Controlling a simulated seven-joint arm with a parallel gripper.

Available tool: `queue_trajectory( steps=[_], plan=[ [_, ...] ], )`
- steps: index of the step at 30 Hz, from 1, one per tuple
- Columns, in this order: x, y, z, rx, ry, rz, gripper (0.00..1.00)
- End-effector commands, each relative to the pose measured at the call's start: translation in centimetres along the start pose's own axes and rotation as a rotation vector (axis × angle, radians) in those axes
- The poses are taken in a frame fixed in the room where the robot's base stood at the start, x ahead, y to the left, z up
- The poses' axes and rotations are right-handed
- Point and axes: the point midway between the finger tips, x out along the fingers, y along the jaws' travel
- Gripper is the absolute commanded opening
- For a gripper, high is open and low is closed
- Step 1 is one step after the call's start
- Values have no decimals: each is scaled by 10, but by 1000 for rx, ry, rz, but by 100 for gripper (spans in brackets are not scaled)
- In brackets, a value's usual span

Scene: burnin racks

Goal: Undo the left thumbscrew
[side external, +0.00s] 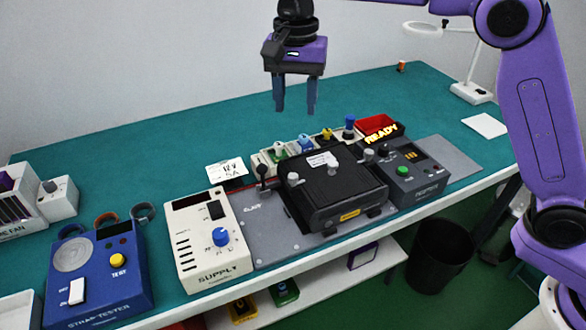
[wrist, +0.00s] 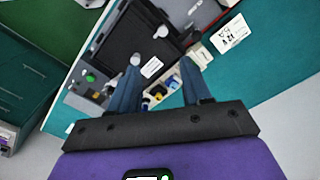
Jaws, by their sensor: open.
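A black lidded fixture (side external: 335,195) sits on a grey plate in the middle of the bench. In the wrist view, two pale knobs show on the fixture, one higher (wrist: 160,32) and one lower (wrist: 136,58); the higher is nearer the supply side. My gripper (side external: 295,110) points down, open and empty, well above and behind the fixture. Its fingers also show in the wrist view (wrist: 160,70).
A white supply box (side external: 212,250) stands left of the fixture, a dark control box (side external: 415,175) right. A black ball-topped lever (side external: 262,172) rises at the fixture's left.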

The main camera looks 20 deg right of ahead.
Motion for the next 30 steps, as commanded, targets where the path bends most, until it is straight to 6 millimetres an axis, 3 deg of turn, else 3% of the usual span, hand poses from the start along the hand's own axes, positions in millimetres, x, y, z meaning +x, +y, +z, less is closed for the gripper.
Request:
queue_trajectory(
  steps=[5, 11, 30],
  plan=[
    [2, -5, -4, 53, -1, 2, 48],
    [20, -5, -4, 54, -2, 5, 48],
    [138, -5, -4, 52, -1, 4, 48]
  ],
)
